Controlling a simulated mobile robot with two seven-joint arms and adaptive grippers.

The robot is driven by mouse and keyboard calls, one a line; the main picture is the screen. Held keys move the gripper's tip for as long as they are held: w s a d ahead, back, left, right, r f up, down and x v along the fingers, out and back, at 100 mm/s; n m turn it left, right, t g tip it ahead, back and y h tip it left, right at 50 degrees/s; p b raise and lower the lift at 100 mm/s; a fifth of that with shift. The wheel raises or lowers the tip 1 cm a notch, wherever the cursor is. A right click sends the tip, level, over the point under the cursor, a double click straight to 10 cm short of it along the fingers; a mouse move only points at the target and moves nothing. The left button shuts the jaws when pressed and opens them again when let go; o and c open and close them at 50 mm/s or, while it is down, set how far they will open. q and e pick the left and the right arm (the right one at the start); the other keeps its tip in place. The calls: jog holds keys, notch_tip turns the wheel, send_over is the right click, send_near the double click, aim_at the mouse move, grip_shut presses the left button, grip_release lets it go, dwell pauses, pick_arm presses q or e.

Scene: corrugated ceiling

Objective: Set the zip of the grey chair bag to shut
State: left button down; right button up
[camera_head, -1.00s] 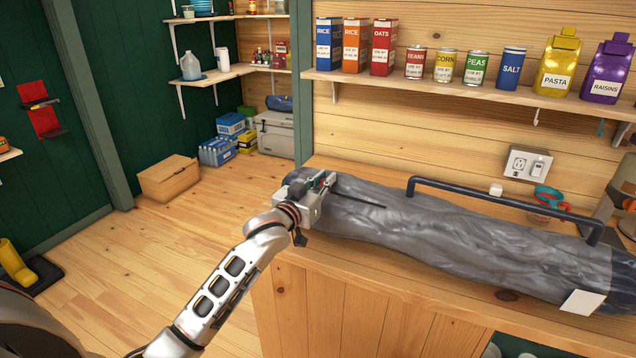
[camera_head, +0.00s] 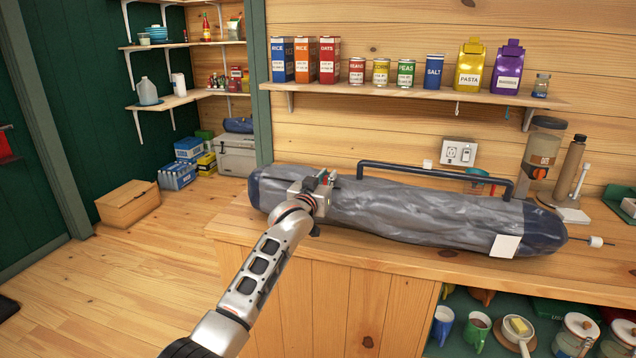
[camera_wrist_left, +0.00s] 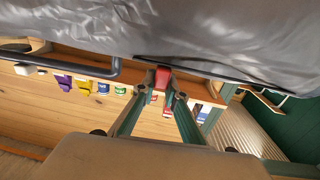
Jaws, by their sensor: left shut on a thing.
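The grey chair bag (camera_head: 420,212) lies along the wooden counter, with dark blue ends and a white tag at its right end. My left gripper (camera_head: 322,183) is at the upper side of the bag, left of its dark handle. In the left wrist view its fingers (camera_wrist_left: 163,92) are closed together at a small red piece (camera_wrist_left: 161,78), which looks like the zip's pull. A dark zip line (camera_wrist_left: 215,68) runs along the grey cloth there. In the head view the arm and gripper hide part of the bag, and the zip line is hard to make out. My right gripper is not in view.
The bag's dark handle (camera_head: 435,172) stands out behind it. A shelf (camera_head: 415,92) with boxes, cans and bags is above. A grinder (camera_head: 543,150) and a flask (camera_head: 570,165) stand at the counter's right. Mugs sit on a shelf below the counter.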

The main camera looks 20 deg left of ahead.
pick_arm(q)
jog(key=shift+d, duration=1)
jog(key=c, duration=2)
grip_release()
jog(key=shift+d, duration=0.2)
jog(key=shift+a, duration=0.15)
jog(key=s, duration=1.2)
jog(key=shift+a, duration=0.35)
